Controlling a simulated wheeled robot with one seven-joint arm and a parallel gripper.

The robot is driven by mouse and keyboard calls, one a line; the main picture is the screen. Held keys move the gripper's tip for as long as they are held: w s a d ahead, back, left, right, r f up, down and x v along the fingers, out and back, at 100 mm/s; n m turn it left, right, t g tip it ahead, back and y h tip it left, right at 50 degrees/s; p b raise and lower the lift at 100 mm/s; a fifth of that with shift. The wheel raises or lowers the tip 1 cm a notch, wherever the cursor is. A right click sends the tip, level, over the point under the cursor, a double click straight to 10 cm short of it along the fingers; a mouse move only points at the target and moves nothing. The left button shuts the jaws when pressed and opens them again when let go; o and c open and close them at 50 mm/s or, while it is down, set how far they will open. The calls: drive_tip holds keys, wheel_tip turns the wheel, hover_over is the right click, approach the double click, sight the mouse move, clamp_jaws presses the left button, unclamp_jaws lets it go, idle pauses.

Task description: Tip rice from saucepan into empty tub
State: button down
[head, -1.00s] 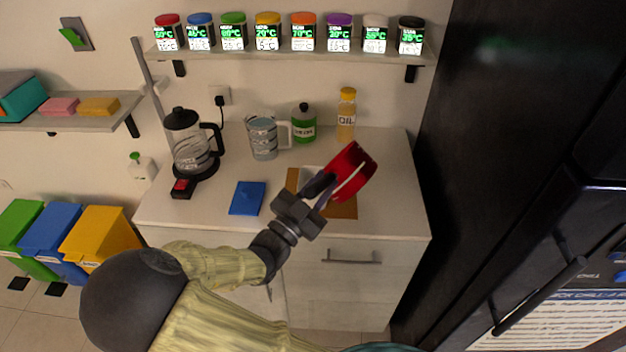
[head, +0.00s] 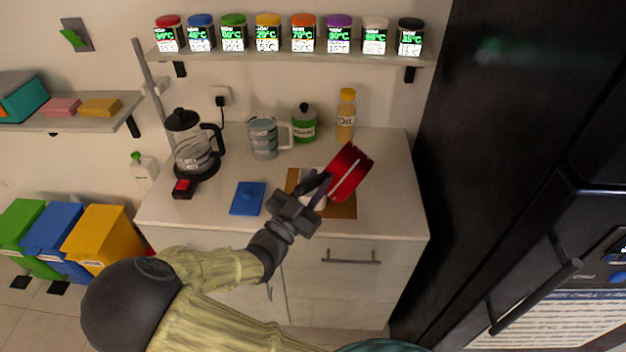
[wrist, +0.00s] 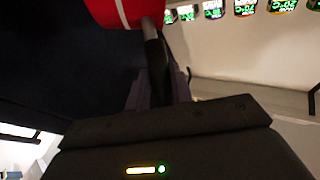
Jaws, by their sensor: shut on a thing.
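The red saucepan (head: 350,172) is tilted steeply on its side above the brown board at the counter's front right. My gripper (head: 318,192) is shut on its dark handle, to the left of the pan. In the wrist view the red saucepan (wrist: 124,10) shows at the top, with its handle (wrist: 155,60) running down between my fingers (wrist: 158,90). A white container (head: 312,180), perhaps the tub, lies partly hidden behind my gripper and the pan, on the brown board (head: 342,210). No rice can be made out, and the inside of the pan is hidden.
A blue mat or box (head: 248,198) lies left of my gripper. A black fridge (head: 500,150) rises at the right.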

drive_tip(key=shift+w+a+r+n+y+p, duration=0.15)
drive_tip(key=shift+w+a+r+n+p, duration=0.1)
drive_tip(key=shift+a+n+p, duration=0.2)
drive_tip(key=shift+w+a+r+n+y+p, duration=0.15)
drive_tip(key=shift+a+r+n+p, duration=0.2)
drive_tip(key=shift+n, duration=0.2)
drive_tip(key=shift+w+a+r+n+t+y+p, duration=0.15)
drive_tip(key=shift+w+a+n+t+p, duration=0.15)
drive_tip(key=shift+a+n+p, duration=0.15)
drive_tip(key=shift+w+a+n+t+y+p, duration=0.15)
drive_tip(key=shift+w+a+n+t+p, duration=0.15)
drive_tip(key=shift+a, duration=0.25)
drive_tip(key=shift+w+a+n, duration=0.15)
drive_tip(key=shift+a+n, duration=0.15)
drive_tip(key=shift+n, duration=0.05)
drive_tip(key=shift+w+a+r+n+y+p, duration=0.1)
drive_tip(key=shift+w+a+n+y+p, duration=0.15)
drive_tip(key=shift+a+n+y+p, duration=0.25)
drive_tip(key=shift+w+a+r+n+y+p, duration=0.1)
drive_tip(key=shift+w+a+n+y+p, duration=0.2)
drive_tip(key=shift+n, duration=0.4)
